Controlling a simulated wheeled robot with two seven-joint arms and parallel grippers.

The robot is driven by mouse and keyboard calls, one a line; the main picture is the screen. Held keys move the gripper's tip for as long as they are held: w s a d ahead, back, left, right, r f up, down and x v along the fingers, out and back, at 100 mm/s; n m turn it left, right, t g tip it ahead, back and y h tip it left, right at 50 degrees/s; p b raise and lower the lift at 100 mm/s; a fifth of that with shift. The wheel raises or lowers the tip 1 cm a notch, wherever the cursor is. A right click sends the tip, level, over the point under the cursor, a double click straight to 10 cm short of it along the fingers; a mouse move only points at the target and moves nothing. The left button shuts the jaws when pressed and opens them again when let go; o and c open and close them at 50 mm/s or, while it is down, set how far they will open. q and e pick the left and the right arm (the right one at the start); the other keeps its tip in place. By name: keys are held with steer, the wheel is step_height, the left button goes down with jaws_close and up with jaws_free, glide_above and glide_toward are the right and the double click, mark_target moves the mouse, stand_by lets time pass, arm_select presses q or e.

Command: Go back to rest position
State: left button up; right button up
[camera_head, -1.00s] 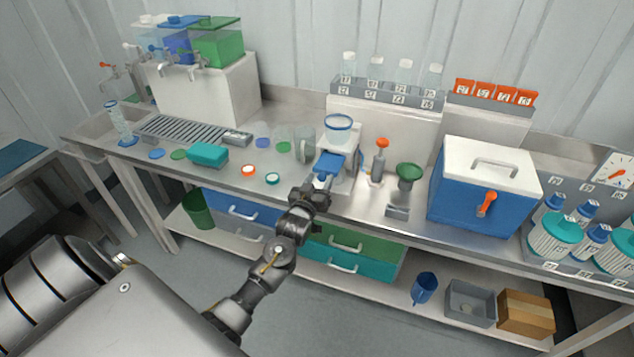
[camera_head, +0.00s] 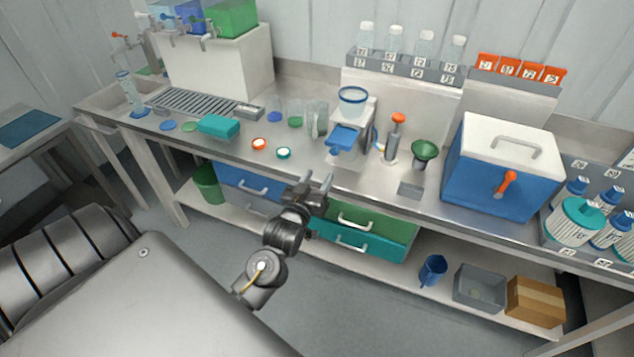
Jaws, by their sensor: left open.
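My left gripper (camera_head: 318,183) is open and empty in the head view, its two fingers apart. It is in front of the bench's front edge, above the drawers. The filter stand with a blue clamp (camera_head: 343,139) and a clear blue-rimmed cup (camera_head: 352,101) stands on the bench beyond the gripper, apart from it. My right gripper is not in view.
The steel bench (camera_head: 240,152) carries a teal box (camera_head: 218,126), a green funnel (camera_head: 424,153) and a blue cooler (camera_head: 499,168). Drawers (camera_head: 358,221) and a lower shelf with a grey bin (camera_head: 480,287) are below. The floor (camera_head: 380,310) in front is clear.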

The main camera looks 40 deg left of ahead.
arm_select(q)
steer(key=shift+s, duration=0.1)
stand_by(0.5)
steer(key=s+d+f+m+g+h+b, duration=0.1)
steer(key=s+d+f+m+g+h, duration=0.2)
steer(key=f, duration=1.4)
steer(key=s+d+f+m+g, duration=0.2)
steer(key=s+f+g, duration=0.25)
steer(key=f, duration=1.35)
steer(key=s+d+f+m+g+h+b, duration=0.15)
steer(key=s+f+g, duration=0.25)
steer(key=s+f, duration=1.05)
steer(key=s+f+g+b, duration=0.1)
steer(key=s+f, duration=0.3)
steer(key=s, duration=0.8)
steer(key=s+d+f+g, duration=0.1)
steer(key=s+f+g, duration=0.3)
steer(key=s, duration=0.7)
steer(key=shift+s+d+f+m+b, duration=0.2)
steer(key=shift+s+f+m+b, duration=0.25)
steer(key=shift+f, duration=0.35)
steer(key=shift+w, duration=0.1)
